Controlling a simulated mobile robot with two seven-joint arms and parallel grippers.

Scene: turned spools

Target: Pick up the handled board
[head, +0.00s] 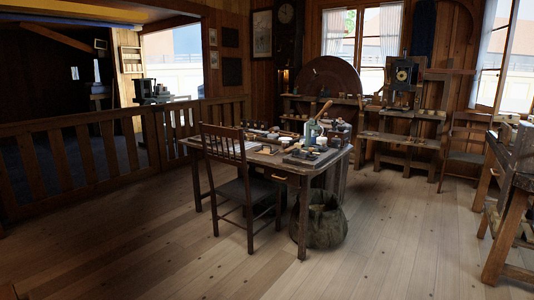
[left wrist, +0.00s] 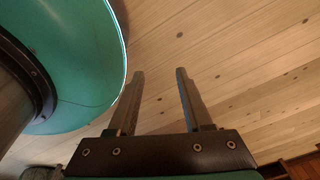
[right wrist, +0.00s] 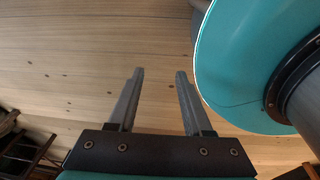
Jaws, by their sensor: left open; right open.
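I cannot make out the handled board for certain in any view. The wooden table (head: 283,170) in the middle of the head view carries many small things, too small to tell apart. A flat dark piece (head: 310,156) lies near its right front corner, and I cannot tell whether it has a handle. My left gripper (left wrist: 160,72) is open and empty above bare floor in the left wrist view. My right gripper (right wrist: 159,74) is open and empty above bare floor in the right wrist view. Neither gripper shows in the head view.
A chair (head: 240,180) stands at the table's near left side, and a dark sack (head: 321,222) sits on the floor by its front leg. A railing (head: 95,155) runs along the left. A wooden bench (head: 512,190) stands at the right edge. The floor in front is clear.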

